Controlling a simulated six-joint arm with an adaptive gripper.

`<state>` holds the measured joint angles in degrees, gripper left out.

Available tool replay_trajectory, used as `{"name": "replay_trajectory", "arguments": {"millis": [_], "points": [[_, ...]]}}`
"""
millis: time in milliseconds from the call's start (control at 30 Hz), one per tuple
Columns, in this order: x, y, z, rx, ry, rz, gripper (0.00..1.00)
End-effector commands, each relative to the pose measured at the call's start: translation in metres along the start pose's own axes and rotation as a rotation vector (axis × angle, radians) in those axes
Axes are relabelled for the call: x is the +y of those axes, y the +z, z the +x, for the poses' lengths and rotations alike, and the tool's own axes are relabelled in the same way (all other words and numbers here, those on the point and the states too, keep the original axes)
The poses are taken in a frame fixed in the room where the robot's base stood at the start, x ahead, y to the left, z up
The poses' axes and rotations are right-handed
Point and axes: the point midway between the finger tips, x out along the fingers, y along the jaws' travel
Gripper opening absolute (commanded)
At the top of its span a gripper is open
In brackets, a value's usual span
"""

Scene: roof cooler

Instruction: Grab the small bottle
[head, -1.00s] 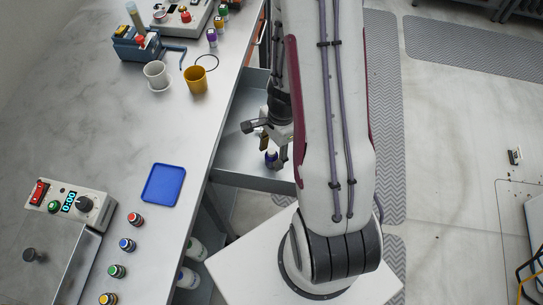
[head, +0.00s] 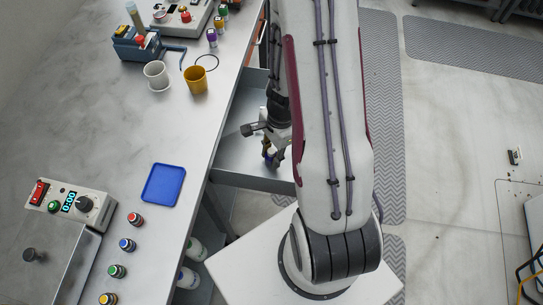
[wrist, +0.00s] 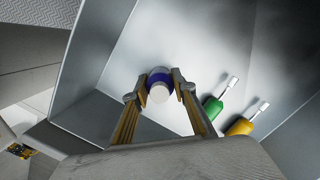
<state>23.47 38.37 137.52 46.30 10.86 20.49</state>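The small bottle (wrist: 160,80) has a white cap and a blue-violet band, and it stands in an open metal drawer. In the wrist view the two fingers of my gripper (wrist: 160,86) are on either side of it, close to its sides. I cannot tell whether both fingers touch it. In the head view my gripper (head: 272,158) is low in the drawer, and the bottle is mostly hidden by it.
The drawer (head: 235,155) has raised walls close around my gripper. A green-handled tool (wrist: 213,108) and a yellow-handled tool (wrist: 240,127) lie right of the bottle. The counter (head: 190,130) above holds a blue tray (head: 163,184), a white cup (head: 156,76) and a yellow cup (head: 195,80).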

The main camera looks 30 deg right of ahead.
Motion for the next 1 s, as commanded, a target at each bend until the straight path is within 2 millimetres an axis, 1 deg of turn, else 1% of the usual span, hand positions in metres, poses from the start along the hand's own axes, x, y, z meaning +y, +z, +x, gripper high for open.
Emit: {"name": "replay_trajectory", "arguments": {"millis": [33, 67, 133, 167, 567, 767, 1000], "points": [[0.000, 0.000, 0.000, 0.000, 0.000, 0.000, 0.08], [0.000, 0.000, 0.000, 0.000, 0.000, 0.000, 0.05], [0.000, 0.000, 0.000, 0.000, 0.000, 0.000, 0.05], [0.000, 0.000, 0.000, 0.000, 0.000, 0.000, 0.02], [0.000, 0.000, -0.002, -0.001, -0.001, -0.001, 0.02], [-0.001, 0.002, -0.008, -0.001, -0.003, -0.001, 0.02], [-0.001, 0.004, -0.022, -0.001, -0.003, -0.002, 0.02]]}}
